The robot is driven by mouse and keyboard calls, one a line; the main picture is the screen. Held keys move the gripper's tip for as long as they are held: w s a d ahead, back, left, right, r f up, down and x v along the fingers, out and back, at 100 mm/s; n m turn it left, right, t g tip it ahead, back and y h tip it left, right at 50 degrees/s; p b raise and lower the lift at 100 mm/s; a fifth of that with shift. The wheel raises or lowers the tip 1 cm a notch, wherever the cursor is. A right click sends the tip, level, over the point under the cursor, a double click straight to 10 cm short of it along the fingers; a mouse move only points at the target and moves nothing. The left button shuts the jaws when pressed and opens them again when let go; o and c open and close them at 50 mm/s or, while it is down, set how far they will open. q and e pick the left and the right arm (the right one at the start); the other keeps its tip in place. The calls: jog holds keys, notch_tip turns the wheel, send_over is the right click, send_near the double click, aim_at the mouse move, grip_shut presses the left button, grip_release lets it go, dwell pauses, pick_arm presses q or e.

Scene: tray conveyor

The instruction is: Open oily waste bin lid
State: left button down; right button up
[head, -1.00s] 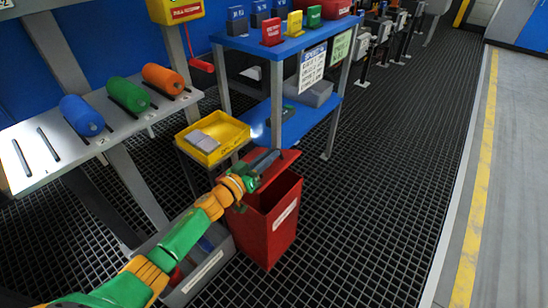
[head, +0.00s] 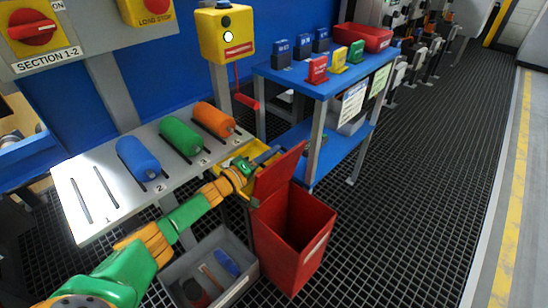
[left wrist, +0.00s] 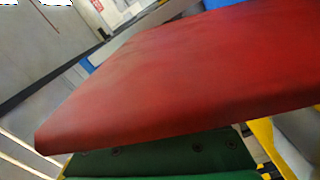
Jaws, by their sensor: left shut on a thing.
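The red oily waste bin (head: 291,245) stands on the grated floor, its dark inside showing from above. Its red lid (head: 280,173) is raised steeply at the bin's back left edge, leaving the mouth uncovered. My left gripper (head: 262,158) is at the lid's upper left edge, shut on it; the fingertips are partly hidden. In the left wrist view, the red lid (left wrist: 180,75) fills the middle, above a green part of my gripper (left wrist: 165,158). My right gripper is not in view.
A grey crate (head: 243,285) with small items sits left of the bin. A yellow tray (head: 235,157) is behind my gripper. A sloped shelf (head: 90,215) holds blue, green and orange rollers. A blue table (head: 300,80) stands behind the bin. Floor to the right is clear.

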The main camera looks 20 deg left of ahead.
pick_arm(q)
jog(key=shift+w+a+f+n+b, duration=0.1)
jog(key=shift+w+a+n+b, duration=0.1)
jog(key=shift+a+n+b, duration=0.35)
jog(key=shift+w+a+f+n+b, duration=0.1)
jog(key=shift+w+a+n, duration=0.2)
jog(key=shift+a, duration=0.45)
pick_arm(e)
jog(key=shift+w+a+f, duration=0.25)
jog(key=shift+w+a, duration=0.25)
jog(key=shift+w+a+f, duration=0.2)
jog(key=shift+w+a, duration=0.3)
pick_arm(q)
jog(key=shift+s, duration=0.1)
jog(key=c, duration=0.9)
grip_release()
